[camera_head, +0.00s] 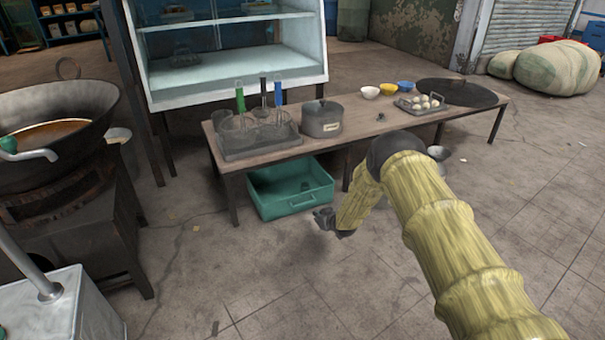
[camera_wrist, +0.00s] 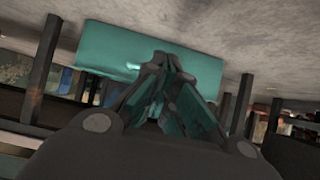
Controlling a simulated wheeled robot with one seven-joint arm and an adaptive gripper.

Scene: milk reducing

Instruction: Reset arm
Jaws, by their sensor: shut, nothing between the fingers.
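My gripper (camera_head: 325,219) hangs low over the floor in the head view, just right of the teal crate (camera_head: 290,205) under the wooden table. It is shut and empty. In the wrist view the fingers of my gripper (camera_wrist: 163,65) meet near the middle, with the teal crate (camera_wrist: 105,48) behind them. My arm, in a yellow sleeve, reaches in from the lower right and bends down at the elbow.
A large wok (camera_head: 50,110) stands at the left. The floor (camera_head: 260,280) in front is clear.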

